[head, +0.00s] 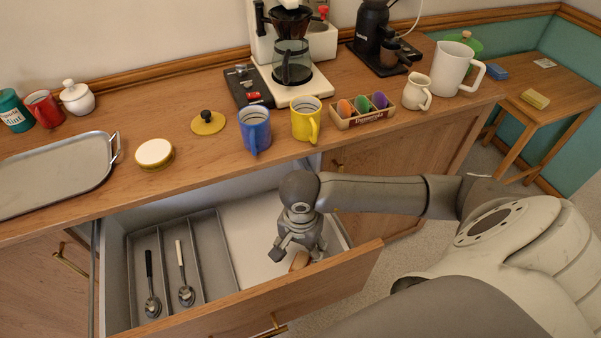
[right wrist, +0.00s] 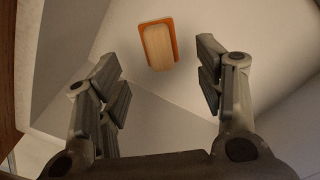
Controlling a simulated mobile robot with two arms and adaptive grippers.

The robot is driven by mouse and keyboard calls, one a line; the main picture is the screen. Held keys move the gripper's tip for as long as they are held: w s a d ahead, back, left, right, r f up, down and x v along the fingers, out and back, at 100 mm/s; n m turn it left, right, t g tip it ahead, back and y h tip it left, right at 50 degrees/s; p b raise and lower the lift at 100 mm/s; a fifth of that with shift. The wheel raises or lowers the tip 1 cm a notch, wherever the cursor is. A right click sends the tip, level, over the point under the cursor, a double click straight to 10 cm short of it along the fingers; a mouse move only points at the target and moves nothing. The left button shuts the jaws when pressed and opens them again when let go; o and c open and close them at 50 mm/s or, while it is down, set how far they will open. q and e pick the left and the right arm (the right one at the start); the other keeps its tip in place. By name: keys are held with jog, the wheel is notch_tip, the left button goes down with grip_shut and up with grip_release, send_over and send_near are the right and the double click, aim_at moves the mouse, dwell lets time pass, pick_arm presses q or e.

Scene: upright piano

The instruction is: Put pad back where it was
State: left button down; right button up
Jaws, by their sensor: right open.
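A small tan block with an orange layer (right wrist: 160,45), possibly the pad, lies on the white floor of the open drawer. It shows partly in the head view (head: 299,262), beside my right gripper. My right gripper (head: 297,248) is down in the drawer's right compartment. In the right wrist view its fingers (right wrist: 158,68) are spread wide and empty, with the block beyond and between the tips. The fingers look apart from the block. My left gripper is not in view.
The drawer's front panel (head: 255,305) stands close to my right gripper. Two spoons lie in the divided tray (head: 237,292) at the left. Above, the counter holds a blue mug (head: 254,130), a yellow mug (head: 304,119) and a coffee maker (head: 292,60). A side table (head: 565,88) stands at the right.

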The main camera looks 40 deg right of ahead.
aim_at(300, 260)
notch_tip(300, 260, up, 6)
jog(key=shift+f, duration=0.15)
dwell(0.5)
